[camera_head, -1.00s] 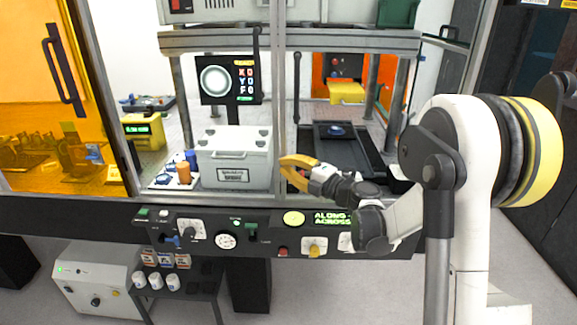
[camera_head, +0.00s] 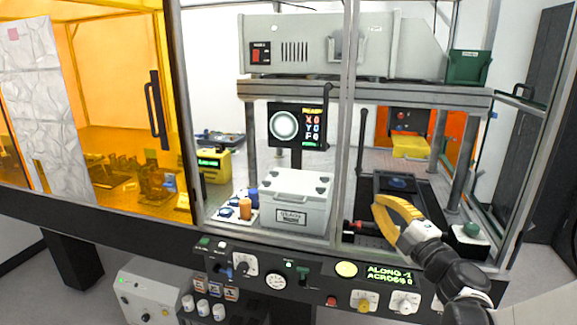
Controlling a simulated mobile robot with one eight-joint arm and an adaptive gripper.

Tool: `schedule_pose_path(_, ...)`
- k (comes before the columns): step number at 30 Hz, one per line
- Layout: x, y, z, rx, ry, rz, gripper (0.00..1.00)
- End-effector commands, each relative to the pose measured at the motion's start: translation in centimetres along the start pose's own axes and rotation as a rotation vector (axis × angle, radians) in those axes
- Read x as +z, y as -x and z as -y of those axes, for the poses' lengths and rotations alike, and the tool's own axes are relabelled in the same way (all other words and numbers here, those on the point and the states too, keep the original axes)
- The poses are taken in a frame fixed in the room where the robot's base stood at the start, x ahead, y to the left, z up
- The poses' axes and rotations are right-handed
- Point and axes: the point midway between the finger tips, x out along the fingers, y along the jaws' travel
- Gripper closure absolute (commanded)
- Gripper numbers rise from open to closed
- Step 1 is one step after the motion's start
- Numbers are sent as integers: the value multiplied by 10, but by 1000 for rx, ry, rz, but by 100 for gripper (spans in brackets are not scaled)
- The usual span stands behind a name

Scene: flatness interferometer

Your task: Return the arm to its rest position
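My gripper (camera_head: 378,207), with curved yellow fingers on a dark wrist, is in front of the open bay of the enclosure, right of the grey lidded box (camera_head: 295,215). Its fingers point up and left. They overlap in this view, so their gap is unclear, and I see nothing held. My arm (camera_head: 462,285) comes up from the lower right, in front of the control panel's right end. A red-and-black item (camera_head: 362,228) shows just left of the fingers; I cannot tell if they touch it.
A dark tray with a round blue disc (camera_head: 398,183) lies behind the gripper. The control panel (camera_head: 300,275) with knobs and dials runs below. A frame post (camera_head: 347,120), a green button box (camera_head: 470,232) and amber glass (camera_head: 110,110) stand around. A monitor (camera_head: 297,128) stands behind the box.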

Motion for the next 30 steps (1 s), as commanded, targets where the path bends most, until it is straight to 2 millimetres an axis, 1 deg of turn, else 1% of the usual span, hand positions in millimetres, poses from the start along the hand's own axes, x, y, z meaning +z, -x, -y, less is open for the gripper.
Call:
schedule_pose_path(1, -1, 2, -26, 45, -75, 80, 100)
schedule_pose_path(3, 7, 10, -53, 97, -203, 213, 100)
schedule_pose_path(5, 13, 23, -66, 121, -321, 326, 100)
schedule_pose_path(6, 17, 34, -68, 127, -404, 402, 100)
schedule_pose_path(8, 18, 53, -64, 118, -531, 512, 100)
schedule_pose_path(11, 10, 93, -38, 55, -748, 690, 100)
schedule_pose_path(13, -7, 125, -9, -24, -899, 807, 100)
schedule_pose_path(14, -16, 139, 4, -66, -959, 853, 100)
schedule_pose_path(15, -31, 158, 23, -126, -1036, 911, 100)
schedule_pose_path(17, -55, 185, 48, -219, -1132, 983, 100)
schedule_pose_path(18, -70, 200, 62, -277, -1183, 1021, 100)
schedule_pose_path(21, -101, 230, 87, -398, -1272, 1088, 100)
schedule_pose_path(24, -121, 248, 99, -473, -1321, 1124, 100)
schedule_pose_path(25, -124, 252, 102, -487, -1330, 1130, 100)
schedule_pose_path(27, -129, 256, 104, -506, -1340, 1139, 100)
schedule_pose_path(30, -130, 257, 105, -511, -1343, 1141, 100)
